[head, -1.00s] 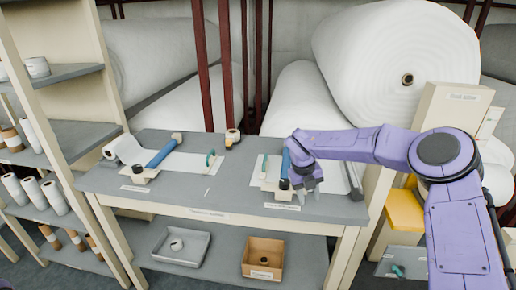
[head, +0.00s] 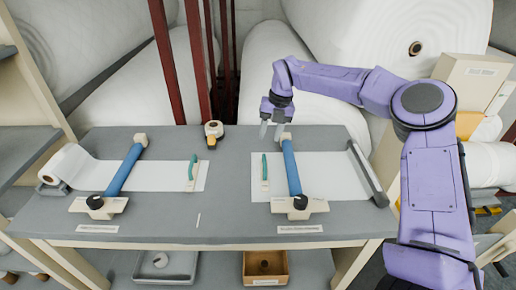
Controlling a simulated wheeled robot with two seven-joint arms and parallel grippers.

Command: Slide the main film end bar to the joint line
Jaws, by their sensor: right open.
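Two white film sheets lie on the grey table. The left sheet (head: 165,177) comes off a roll (head: 68,165) and ends in a slim bar with a teal handle (head: 192,170). The right sheet (head: 325,170) has a similar end bar with a teal handle (head: 265,168) at its left edge. The labels are too small to read, so I cannot tell which is the main film. A bare gap of table lies between the end bars. My right gripper (head: 271,132) is open and empty, near the far end of the right blue bar. My left gripper is out of view.
A left blue bar (head: 126,168) and a right blue bar (head: 291,168) cross the sheets, with black knobs at their near ends. A tape dispenser (head: 213,131) stands at the back. A dark bar (head: 367,172) lies at right. A thin white mark (head: 198,220) shows in front.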

